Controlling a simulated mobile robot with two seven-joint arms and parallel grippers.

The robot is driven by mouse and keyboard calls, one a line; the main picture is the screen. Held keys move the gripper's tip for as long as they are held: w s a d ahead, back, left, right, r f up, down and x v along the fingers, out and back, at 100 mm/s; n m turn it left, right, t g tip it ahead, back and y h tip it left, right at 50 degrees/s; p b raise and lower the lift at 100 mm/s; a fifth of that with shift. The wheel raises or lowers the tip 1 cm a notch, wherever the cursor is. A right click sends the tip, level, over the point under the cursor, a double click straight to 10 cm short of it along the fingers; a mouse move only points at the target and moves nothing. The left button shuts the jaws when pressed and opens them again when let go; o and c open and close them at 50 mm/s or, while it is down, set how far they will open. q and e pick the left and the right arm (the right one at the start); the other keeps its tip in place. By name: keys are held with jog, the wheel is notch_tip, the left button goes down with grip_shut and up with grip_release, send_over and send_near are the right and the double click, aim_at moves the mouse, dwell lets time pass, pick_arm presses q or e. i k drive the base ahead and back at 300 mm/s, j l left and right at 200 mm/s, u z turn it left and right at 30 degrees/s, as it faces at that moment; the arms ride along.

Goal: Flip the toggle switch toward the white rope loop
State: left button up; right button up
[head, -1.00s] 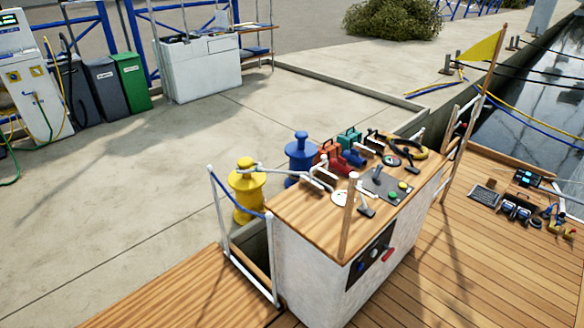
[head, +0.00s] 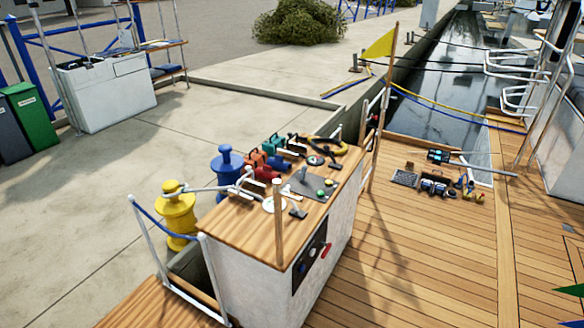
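The cockpit console (head: 240,232) has a wooden top crowded with small items. A small dark-based part with a pale stick (head: 297,211) sits near its front edge and may be the toggle switch. A grey lever (head: 302,176) stands on a dark panel beside a green button (head: 320,193) and a yellow-green one. Which of these is the toggle switch, and which way it leans, is too small to tell. A round white item (head: 270,206) lies left of the dark-based part; I cannot tell whether it is a rope loop or a gauge. Neither of my grippers is in view.
Gear (head: 435,187) lies on the right deck. The deck (head: 420,260) right of the console is mostly clear.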

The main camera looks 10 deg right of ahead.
aim_at(304, 169)
jog(key=i+l+z, duration=0.9)
jog(key=i+z, duration=0.15)
jog(key=i, duration=0.15)
jog(key=i+z, duration=0.35)
jog(key=i, duration=0.15)
jog(key=i+l+u, duration=0.2)
jog(key=i, duration=0.2)
jog(key=i+u, duration=0.15)
jog(key=i, duration=0.3)
jog(key=i+l+u, duration=0.2)
jog(key=i, duration=0.2)
jog(key=i+l+u, duration=0.15)
jog(key=u, duration=0.25)
jog(key=i+l+u, duration=0.2)
jog(key=u, duration=0.2)
jog(key=i+l+u, duration=0.25)
jog(key=u, duration=0.15)
jog(key=i+l+u, duration=0.15)
jog(key=l+u, duration=1)
jog(key=l, duration=0.15)
jog(key=i+l+u, duration=0.1)
jog(key=l+u, duration=0.25)
jog(key=l, duration=0.15)
